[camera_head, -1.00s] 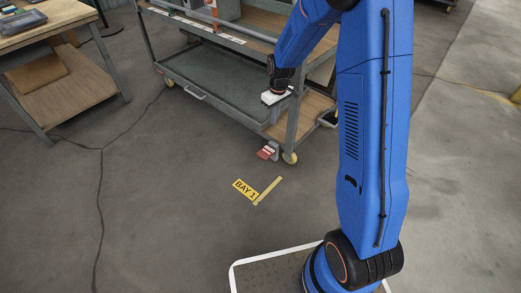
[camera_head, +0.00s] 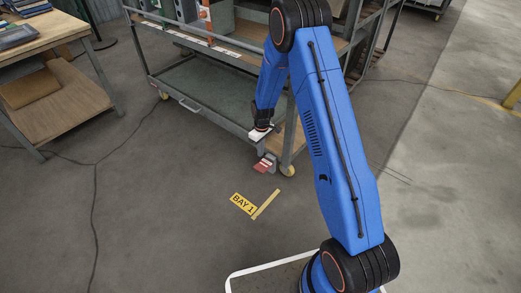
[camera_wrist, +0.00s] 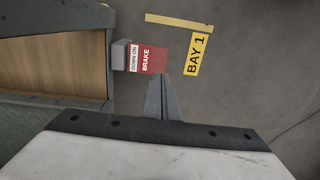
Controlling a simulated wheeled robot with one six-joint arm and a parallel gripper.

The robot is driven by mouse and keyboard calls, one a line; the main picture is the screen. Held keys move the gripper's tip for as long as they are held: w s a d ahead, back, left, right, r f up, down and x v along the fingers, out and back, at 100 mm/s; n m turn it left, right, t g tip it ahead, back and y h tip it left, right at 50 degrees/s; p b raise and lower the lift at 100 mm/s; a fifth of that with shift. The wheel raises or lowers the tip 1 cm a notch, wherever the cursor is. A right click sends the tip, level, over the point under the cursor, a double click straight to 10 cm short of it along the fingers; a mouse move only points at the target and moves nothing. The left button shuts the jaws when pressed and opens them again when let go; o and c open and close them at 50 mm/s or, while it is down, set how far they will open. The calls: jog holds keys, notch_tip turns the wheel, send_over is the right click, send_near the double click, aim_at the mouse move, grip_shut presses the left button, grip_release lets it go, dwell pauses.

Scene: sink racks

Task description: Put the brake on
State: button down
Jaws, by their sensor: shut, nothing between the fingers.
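The brake is a red pedal (camera_head: 263,165) low at the near corner of the cart (camera_head: 215,95), beside a yellow-hubbed caster (camera_head: 287,169). In the wrist view the red pedal plate (camera_wrist: 148,58) reads BRAKE, with a pale strip reading DOWN ON and a grey block to its left. My gripper (camera_wrist: 163,80) is shut and empty, its fingers pointing down. In the wrist view the fingertips lie just beside the pedal's lower right edge. In the head view my gripper is above the pedal; I cannot tell whether they touch.
A yellow BAY 1 floor sign (camera_head: 243,203) and yellow tape strip (camera_head: 265,204) lie on the floor in front of the cart. A wooden workbench (camera_head: 45,50) stands at the left. The concrete floor between is clear.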

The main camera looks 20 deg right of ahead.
aim_at(258, 170)
jog(key=f, duration=1)
jog(key=shift+s+a+f, duration=0.1)
jog(key=shift+s+a, duration=0.05)
jog(key=shift+a, duration=0.05)
jog(key=shift+s+a+f, duration=0.15)
jog(key=shift+f, duration=0.55)
jog(key=shift+s+a+f, duration=0.1)
jog(key=shift+a+f, duration=0.05)
jog(key=shift+f, duration=0.5)
jog(key=shift+s+a+f, duration=0.15)
jog(key=shift+f, duration=0.55)
jog(key=shift+a+r, duration=0.15)
jog(key=shift+r, duration=0.1)
jog(key=s+a+r, duration=0.1)
jog(key=a+r, duration=0.1)
jog(key=r, duration=0.4)
jog(key=s+a+r, duration=0.2)
jog(key=r, duration=0.4)
jog(key=shift+r, duration=0.3)
